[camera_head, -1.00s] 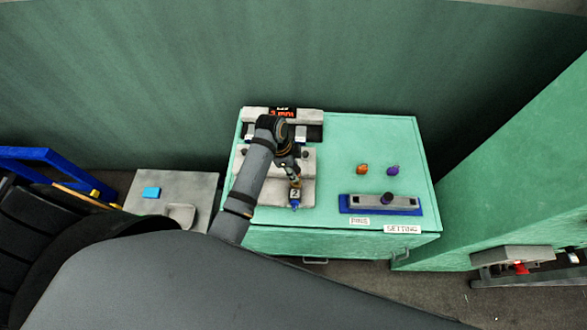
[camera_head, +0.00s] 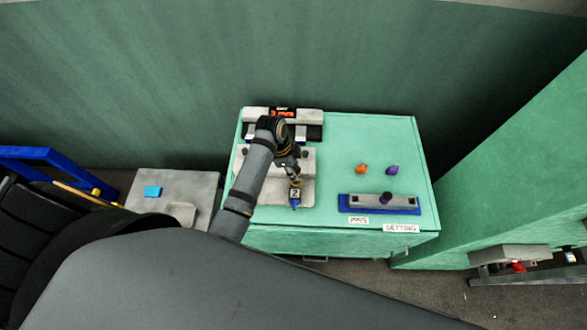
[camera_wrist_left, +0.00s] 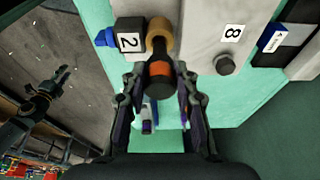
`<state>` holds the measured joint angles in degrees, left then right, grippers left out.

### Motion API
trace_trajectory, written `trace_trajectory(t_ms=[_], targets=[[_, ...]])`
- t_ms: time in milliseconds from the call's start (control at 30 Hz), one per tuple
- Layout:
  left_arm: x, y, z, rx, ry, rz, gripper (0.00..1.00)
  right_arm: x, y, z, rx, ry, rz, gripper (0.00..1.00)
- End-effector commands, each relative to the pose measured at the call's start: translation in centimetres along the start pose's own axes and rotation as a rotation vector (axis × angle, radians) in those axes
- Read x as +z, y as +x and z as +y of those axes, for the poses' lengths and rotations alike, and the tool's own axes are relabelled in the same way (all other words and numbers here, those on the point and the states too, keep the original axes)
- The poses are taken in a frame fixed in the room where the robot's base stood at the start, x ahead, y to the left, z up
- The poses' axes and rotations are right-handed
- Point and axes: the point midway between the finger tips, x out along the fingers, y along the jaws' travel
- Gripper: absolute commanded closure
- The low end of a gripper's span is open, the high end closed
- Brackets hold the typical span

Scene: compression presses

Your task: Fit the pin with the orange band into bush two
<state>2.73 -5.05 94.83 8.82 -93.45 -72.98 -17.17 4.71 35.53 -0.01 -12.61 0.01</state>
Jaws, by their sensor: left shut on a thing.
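My left gripper (camera_head: 292,170) is over the grey fixture on the green bench. In the left wrist view its fingers (camera_wrist_left: 157,78) are shut on a dark pin with an orange band (camera_wrist_left: 160,68). The pin and bush look roughly in line, but I cannot tell how far the tip is inside. The block marked 2 also shows in the head view (camera_head: 295,194). A dark gripper, probably my right one, shows small at the left wrist view's left (camera_wrist_left: 47,92).
An orange piece (camera_head: 361,169) and a purple piece (camera_head: 392,170) stand on the bench. In front is a grey bar on a blue base (camera_head: 350,209), with a dark knob. A red readout (camera_head: 283,114) stands at the back. The bench's right side is clear.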

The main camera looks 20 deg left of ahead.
Motion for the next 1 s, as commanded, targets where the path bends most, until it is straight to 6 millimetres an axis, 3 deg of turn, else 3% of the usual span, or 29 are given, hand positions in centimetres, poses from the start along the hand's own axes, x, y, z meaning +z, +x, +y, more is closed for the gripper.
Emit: trace_trajectory(t_ms=[1000], targets=[[0.3, 1.1, 0.0, 0.0, 0.0, 0.0, 1.0, 0.1, 0.2, -0.4, -0.004, 0.002, 0.0, 0.66]])
